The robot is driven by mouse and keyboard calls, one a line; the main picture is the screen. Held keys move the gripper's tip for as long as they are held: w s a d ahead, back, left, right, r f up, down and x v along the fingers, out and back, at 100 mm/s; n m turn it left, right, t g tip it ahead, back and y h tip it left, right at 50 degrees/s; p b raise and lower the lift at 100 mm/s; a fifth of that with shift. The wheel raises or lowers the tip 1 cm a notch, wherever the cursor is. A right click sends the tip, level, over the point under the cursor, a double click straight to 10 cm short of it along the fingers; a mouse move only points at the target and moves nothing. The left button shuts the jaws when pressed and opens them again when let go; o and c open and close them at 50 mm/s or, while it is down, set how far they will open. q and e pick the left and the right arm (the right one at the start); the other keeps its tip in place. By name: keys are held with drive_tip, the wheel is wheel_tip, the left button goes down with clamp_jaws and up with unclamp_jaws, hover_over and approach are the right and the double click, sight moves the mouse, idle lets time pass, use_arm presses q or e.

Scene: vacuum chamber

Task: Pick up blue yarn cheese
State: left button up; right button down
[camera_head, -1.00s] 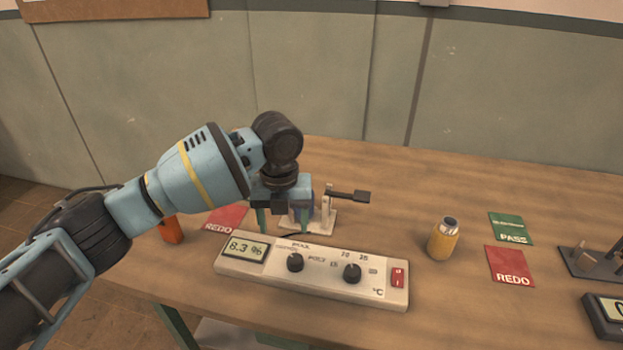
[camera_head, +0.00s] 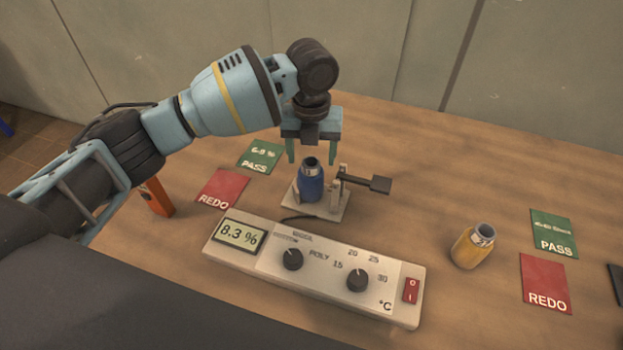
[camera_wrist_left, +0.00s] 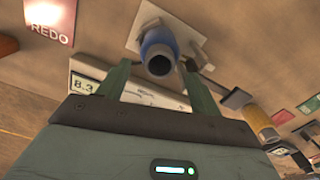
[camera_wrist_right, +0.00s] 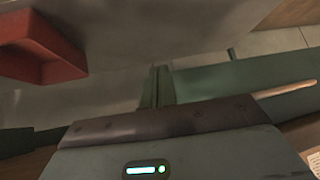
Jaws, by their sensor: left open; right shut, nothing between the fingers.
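The blue yarn cheese (camera_head: 311,184) stands upright on a small white stand (camera_head: 333,207) behind the meter box, its dark tube end up. My left gripper (camera_head: 312,160) is open and empty, pointing down, its fingertips above and around the top of the cheese. In the left wrist view, the blue cheese (camera_wrist_left: 158,50) lies beyond the two green fingers (camera_wrist_left: 158,80), between their lines and apart from them. My right gripper (camera_wrist_right: 158,88) is shut and empty in its wrist view, away from the cheese. It is not in the head view.
The meter box (camera_head: 315,268), reading 8.3 %, lies in front of the stand. A dark lever arm (camera_head: 367,183) sticks out right of the cheese. A yellow yarn cheese (camera_head: 473,247) stands to the right. PASS and REDO cards lie on both sides. The table behind is clear.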

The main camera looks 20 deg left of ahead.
sight(311, 171)
use_arm(q)
drive_tip(key=shift+w+a+f, duration=0.1)
drive_tip(key=shift+f, duration=1.5)
drive_tip(key=shift+w+a+f, duration=0.1)
drive_tip(key=shift+f, duration=1.5)
drive_tip(key=c, duration=0.8)
wheel_tip(311, 171, up, 10)
